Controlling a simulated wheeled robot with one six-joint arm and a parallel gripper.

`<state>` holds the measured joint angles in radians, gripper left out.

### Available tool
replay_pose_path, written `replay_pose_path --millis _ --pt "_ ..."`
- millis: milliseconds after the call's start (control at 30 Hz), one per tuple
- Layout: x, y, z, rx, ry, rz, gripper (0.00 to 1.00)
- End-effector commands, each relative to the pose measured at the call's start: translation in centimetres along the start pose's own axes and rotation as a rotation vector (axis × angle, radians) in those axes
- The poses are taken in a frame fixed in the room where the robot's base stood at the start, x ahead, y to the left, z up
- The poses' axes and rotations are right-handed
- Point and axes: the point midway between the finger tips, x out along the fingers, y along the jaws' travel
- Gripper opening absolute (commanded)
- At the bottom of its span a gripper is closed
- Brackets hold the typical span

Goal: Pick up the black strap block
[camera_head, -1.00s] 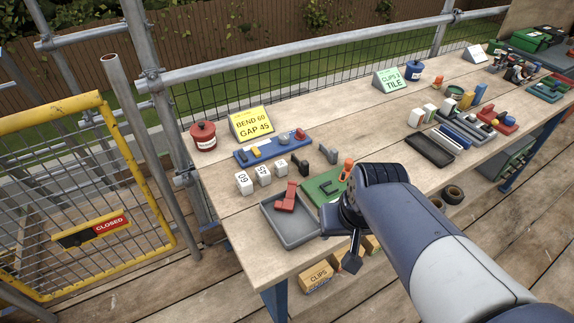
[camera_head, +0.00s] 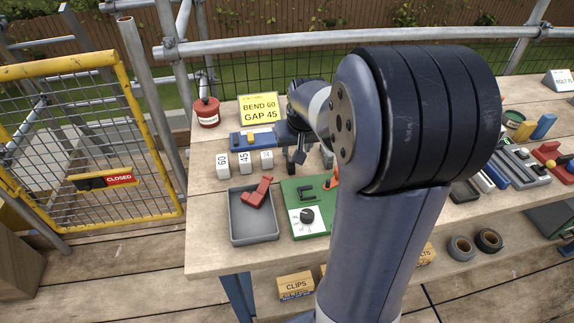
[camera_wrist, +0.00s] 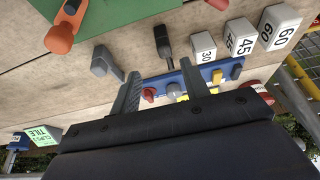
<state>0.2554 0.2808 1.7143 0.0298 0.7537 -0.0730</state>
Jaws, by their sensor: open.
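The black strap block (camera_wrist: 163,46) is a small dark upright piece on the wooden bench, beside the white block marked 30 (camera_wrist: 204,48). In the wrist view my gripper (camera_wrist: 160,68) is open, with its two fingers apart and pointing toward the bench. The black block shows between and just beyond the fingertips, with no visible contact. In the head view my gripper (camera_head: 297,158) is low over the bench near the block, and my arm partly hides this area.
A grey block (camera_wrist: 106,62) stands close to one finger. A blue rack (camera_head: 240,140) lies behind. White blocks marked 45 and 60 (camera_head: 222,164) stand left. A grey tray (camera_head: 254,238) with a red piece (camera_head: 257,192) and a green board (camera_head: 295,193) lie in front.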

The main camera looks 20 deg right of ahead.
Motion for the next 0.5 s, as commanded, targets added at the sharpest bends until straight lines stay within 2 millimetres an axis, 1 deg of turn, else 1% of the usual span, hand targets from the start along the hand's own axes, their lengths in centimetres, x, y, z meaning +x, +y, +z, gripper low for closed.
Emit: replay_pose_path --millis 33,100,200,367,500 --pt "1.1 -0.1 0.2 0.0 -0.005 -0.001 0.44" --pt "2.1 -0.1 0.1 0.0 -0.005 -0.001 0.44" --pt "3.2 -0.1 0.1 0.0 -0.003 -0.001 0.44" --pt "4.1 -0.2 0.1 0.0 -0.002 -0.001 0.44" --pt "5.9 -0.7 0.1 -0.001 -0.005 -0.002 0.44"
